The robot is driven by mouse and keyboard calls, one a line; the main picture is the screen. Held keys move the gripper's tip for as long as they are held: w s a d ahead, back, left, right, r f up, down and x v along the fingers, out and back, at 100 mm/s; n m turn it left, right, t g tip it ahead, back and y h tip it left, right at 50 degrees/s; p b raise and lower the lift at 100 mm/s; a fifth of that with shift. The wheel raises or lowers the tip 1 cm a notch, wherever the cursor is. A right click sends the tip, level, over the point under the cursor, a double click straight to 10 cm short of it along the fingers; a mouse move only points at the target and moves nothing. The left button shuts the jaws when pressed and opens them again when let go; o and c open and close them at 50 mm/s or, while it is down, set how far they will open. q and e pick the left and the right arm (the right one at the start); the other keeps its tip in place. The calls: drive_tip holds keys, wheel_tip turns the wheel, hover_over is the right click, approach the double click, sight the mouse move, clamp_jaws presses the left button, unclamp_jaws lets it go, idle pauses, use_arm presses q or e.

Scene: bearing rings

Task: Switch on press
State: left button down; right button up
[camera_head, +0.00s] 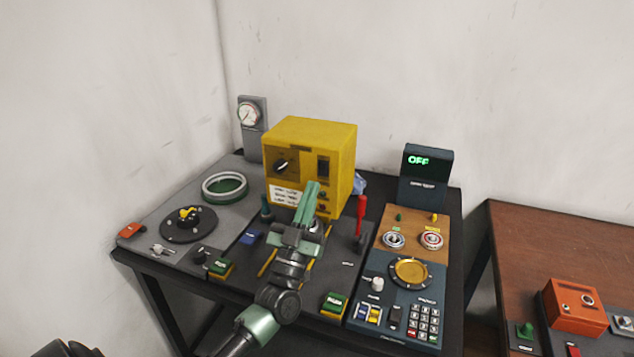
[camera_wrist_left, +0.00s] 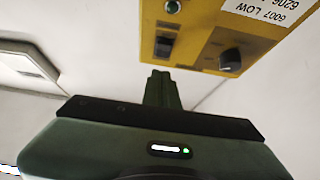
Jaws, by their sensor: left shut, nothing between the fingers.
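The press is probably the yellow box (camera_head: 340,150) at the back of the left table; I cannot read a name on it. Its front has a black rotary knob (camera_head: 282,166), a black rocker switch (camera_head: 323,168) and a white label (camera_head: 285,194). My left gripper (camera_head: 314,184) is shut and empty, in front of the box's lower right front, below the switch in the picture. In the left wrist view the fingers (camera_wrist_left: 160,76) point toward the box, near the switch (camera_wrist_left: 163,47), with the knob (camera_wrist_left: 230,60) to the right. Contact cannot be told. My right gripper is out of view.
A red lever (camera_head: 361,213) stands right of my arm. A display reading OFF (camera_head: 424,165) stands at the back right, behind a panel with a gold dish (camera_head: 410,272) and keypad. A ring (camera_head: 224,186) and gauge (camera_head: 248,115) are left. An orange box (camera_head: 575,308) is on the brown table.

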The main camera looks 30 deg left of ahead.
sight(322, 173)
use_arm(q)
drive_tip(key=w, duration=0.2)
drive_tip(key=shift+w+a+f, duration=0.2)
drive_tip(key=shift+w+a, duration=0.1)
drive_tip(key=shift+a, duration=0.05)
drive_tip(key=shift+w+a+f, duration=0.1)
drive_tip(key=shift+w, duration=0.5)
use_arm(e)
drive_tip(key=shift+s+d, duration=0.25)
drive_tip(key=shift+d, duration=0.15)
